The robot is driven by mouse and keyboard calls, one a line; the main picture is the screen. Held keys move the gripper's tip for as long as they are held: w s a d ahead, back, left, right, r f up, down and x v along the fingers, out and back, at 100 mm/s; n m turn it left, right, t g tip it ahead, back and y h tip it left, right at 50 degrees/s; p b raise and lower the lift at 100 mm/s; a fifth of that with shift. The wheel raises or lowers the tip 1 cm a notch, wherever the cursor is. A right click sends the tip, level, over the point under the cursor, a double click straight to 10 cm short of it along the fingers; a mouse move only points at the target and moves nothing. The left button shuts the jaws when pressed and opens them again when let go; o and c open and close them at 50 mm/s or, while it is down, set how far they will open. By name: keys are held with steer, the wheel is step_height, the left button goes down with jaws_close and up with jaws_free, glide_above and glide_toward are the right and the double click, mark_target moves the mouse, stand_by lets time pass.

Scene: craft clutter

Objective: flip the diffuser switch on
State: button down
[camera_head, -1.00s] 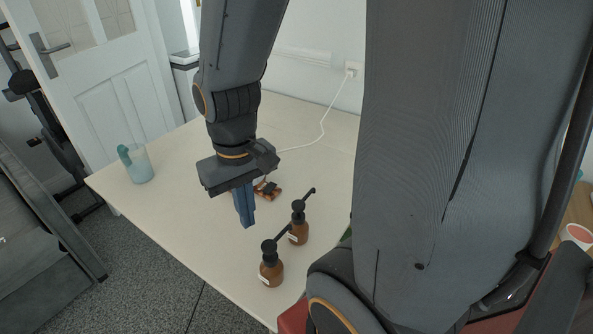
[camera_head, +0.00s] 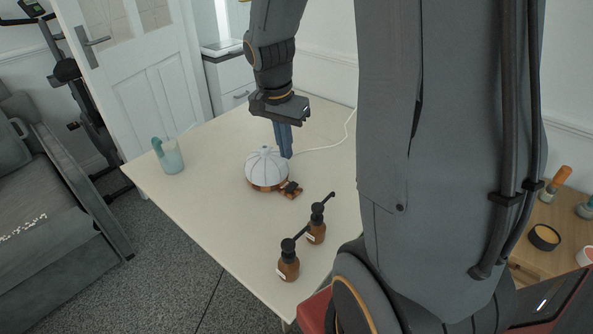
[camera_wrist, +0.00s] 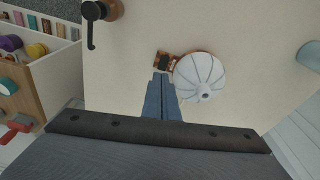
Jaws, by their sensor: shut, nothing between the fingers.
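The diffuser (camera_head: 266,166) has a white ribbed dome on a copper-brown base and stands on the pale table. A small brown piece with a black switch (camera_head: 291,188) sticks out from its base. In the wrist view the white dome (camera_wrist: 199,76) is right of the fingers and the switch piece (camera_wrist: 166,61) lies just beyond their tips. My gripper (camera_head: 286,154) points down, fingers shut and empty, beside the dome on its far right side. In the wrist view my gripper (camera_wrist: 161,78) shows its blue fingertips close together. I cannot tell whether they touch the diffuser.
Two brown pump bottles (camera_head: 288,265) (camera_head: 317,228) stand near the table's front edge. A white cable (camera_head: 330,147) runs behind the diffuser. A craft shelf (camera_wrist: 35,60) shows in the wrist view.

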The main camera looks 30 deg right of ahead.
mark_target(296, 183)
steer(key=shift+w+d+r+m, duration=0.15)
steer(key=shift+w+d+m, duration=0.25)
steer(key=shift+d+m, duration=0.15)
steer(key=shift+w+d+r+m, duration=0.15)
steer(key=shift+w+d+m, duration=0.25)
steer(key=shift+d+m, duration=0.1)
steer(key=shift+f, duration=0.1)
steer(key=f, duration=0.4)
steer(key=d+f+p, duration=0.1)
steer(key=f, duration=0.4)
steer(key=d+f+p, duration=0.1)
steer(key=f, duration=0.3)
steer(key=shift+w+d+f, duration=0.1)
steer(key=shift+w+f, duration=0.15)
steer(key=shift+w, duration=0.15)
steer(key=shift+f, duration=0.1)
steer(key=shift+w+d+f+b, duration=0.15)
steer(key=shift+f+b, duration=0.15)
steer(key=shift+b, duration=0.2)
steer(key=shift+r, duration=0.1)
